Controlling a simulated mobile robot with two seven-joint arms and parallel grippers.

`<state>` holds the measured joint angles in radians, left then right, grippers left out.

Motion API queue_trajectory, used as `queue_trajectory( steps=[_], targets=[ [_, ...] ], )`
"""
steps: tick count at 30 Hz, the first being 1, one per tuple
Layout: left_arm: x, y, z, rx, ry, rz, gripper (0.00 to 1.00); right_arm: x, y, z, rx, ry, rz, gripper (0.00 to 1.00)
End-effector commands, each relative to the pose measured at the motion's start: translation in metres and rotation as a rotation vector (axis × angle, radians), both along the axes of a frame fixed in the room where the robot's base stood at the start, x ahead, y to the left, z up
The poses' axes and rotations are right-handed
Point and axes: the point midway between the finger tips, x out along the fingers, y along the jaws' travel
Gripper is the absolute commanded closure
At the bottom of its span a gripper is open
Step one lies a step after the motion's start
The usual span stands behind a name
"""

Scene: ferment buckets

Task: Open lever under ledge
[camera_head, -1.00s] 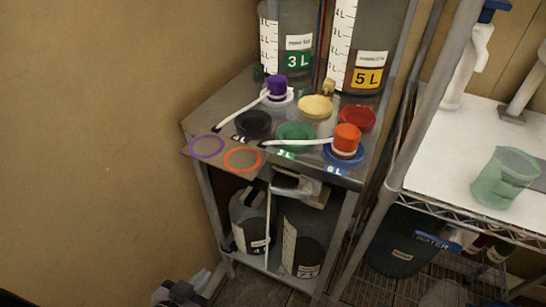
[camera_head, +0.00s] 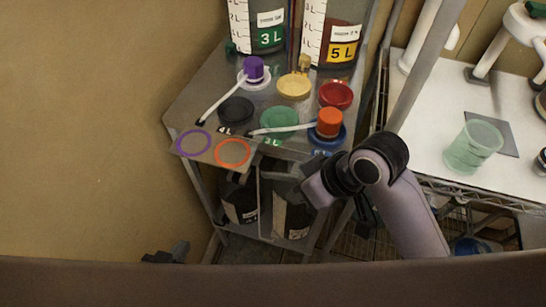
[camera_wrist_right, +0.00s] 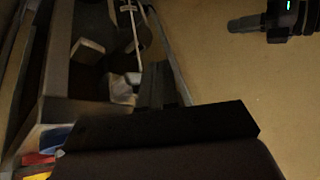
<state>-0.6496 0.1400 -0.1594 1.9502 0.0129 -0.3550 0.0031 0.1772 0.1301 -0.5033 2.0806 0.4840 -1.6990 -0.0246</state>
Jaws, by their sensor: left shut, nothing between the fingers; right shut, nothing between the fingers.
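The ledge (camera_head: 215,148) is the front edge of a metal shelf unit, marked with a purple ring and an orange ring. Under it are grey fittings (camera_head: 285,172), partly hidden; I cannot tell which part is the lever. A pale grey piece (camera_wrist_right: 122,88) shows just beyond my right gripper (camera_wrist_right: 155,82) in the right wrist view. That gripper is shut and empty, and the arm stands right of the ledge in the head view. My left gripper (camera_head: 180,249) is shut and empty, low and left of the unit. It also shows in the right wrist view (camera_wrist_right: 243,24).
Purple (camera_head: 253,68) and orange (camera_head: 329,122) spouted caps and several coloured lids stand on the shelf. Dark containers (camera_head: 238,200) are below. A rack with a green beaker (camera_head: 472,147) is at right. A wall (camera_head: 85,110) bounds the left.

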Motion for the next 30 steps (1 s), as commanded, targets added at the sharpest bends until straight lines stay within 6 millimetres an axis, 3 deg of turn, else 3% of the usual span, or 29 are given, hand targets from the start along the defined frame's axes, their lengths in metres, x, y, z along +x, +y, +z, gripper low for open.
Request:
queue_trajectory(
  steps=[6,13,24,30],
  targets=[
    [0.000,0.000,0.002,0.000,0.000,0.000,1.00,0.019,0.026,0.031,-0.043,-0.012,0.168,1.00],
    [0.000,0.000,0.002,0.000,0.000,0.000,1.00,0.035,0.043,0.059,-0.120,-0.018,0.317,1.00],
    [0.000,0.000,0.002,0.000,-0.001,0.000,1.00,0.062,0.047,0.106,-0.291,-0.011,0.469,1.00],
    [0.000,0.000,0.002,0.001,-0.001,-0.001,1.00,0.070,0.043,0.121,-0.349,-0.003,0.496,1.00]
  ],
)
